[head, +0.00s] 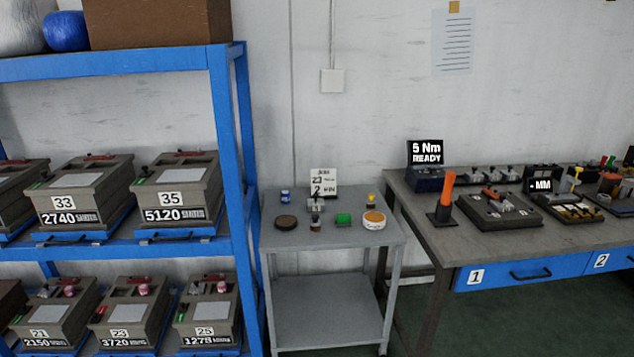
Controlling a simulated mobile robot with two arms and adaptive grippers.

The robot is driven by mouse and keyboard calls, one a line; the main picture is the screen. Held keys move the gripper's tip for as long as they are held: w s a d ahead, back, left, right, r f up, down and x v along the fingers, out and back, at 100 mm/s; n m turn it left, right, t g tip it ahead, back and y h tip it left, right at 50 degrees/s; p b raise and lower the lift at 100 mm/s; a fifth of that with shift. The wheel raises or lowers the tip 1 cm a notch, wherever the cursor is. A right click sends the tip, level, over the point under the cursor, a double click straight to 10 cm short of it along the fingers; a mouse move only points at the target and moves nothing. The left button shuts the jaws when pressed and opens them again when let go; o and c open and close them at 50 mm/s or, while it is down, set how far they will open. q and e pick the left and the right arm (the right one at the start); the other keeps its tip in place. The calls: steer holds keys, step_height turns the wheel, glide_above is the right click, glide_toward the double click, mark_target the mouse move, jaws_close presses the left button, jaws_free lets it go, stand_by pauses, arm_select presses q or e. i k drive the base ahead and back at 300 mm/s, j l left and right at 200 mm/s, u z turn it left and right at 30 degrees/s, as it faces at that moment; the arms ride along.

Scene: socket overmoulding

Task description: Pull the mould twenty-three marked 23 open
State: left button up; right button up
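The mould marked 23 (128,313) is a grey-brown block on the lower shelf of the blue rack, in the bottom left of the head view. Its front label reads 23 and 3720, with small print beside the number that I cannot read. It stands between the mould marked 21 (50,314) and the mould marked 25 (209,312). Small red and pink parts show on its top. Its lower front is close to the picture's bottom edge. Neither of my grippers is in view.
The blue rack (224,110) has an upright at its right end. Moulds 33 (83,187) and 35 (178,188) stand on the shelf above. A grey side table (290,240) with small items stands right of the rack, then a workbench (450,228) with blue drawers.

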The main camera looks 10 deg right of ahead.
mark_target(131, 324)
steer(key=j+u, duration=0.45)
steer(key=j, duration=0.15)
steer(key=j+u, duration=0.5)
steer(key=i+j, duration=0.05)
